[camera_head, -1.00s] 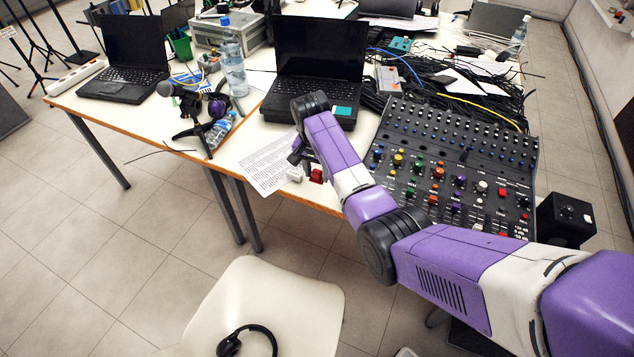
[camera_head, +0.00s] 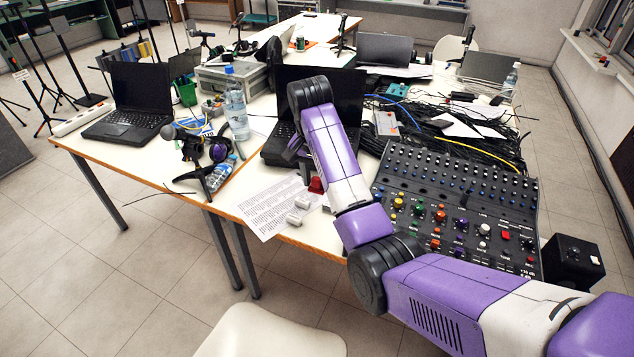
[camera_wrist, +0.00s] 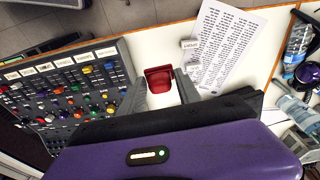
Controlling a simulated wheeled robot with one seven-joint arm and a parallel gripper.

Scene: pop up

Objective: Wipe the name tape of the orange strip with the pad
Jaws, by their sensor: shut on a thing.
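My gripper (camera_wrist: 161,88) is shut on a red pad (camera_wrist: 158,77), held between the two fingertips in the wrist view. In the head view the pad (camera_head: 316,185) shows below my wrist, near the front of the table, apart from the white blocks. The mixing console (camera_head: 470,200) lies to the right of my gripper, with rows of coloured knobs. In the wrist view the console (camera_wrist: 75,90) is at the left, with several white name tapes (camera_wrist: 63,61) along its edge. I cannot tell which tape belongs to the orange strip.
A laptop (camera_head: 280,135) stands behind my gripper. Bottles and a microphone (camera_head: 190,140) are to the left. Cables (camera_head: 460,130) lie behind the console. A white chair (camera_head: 265,335) is in front.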

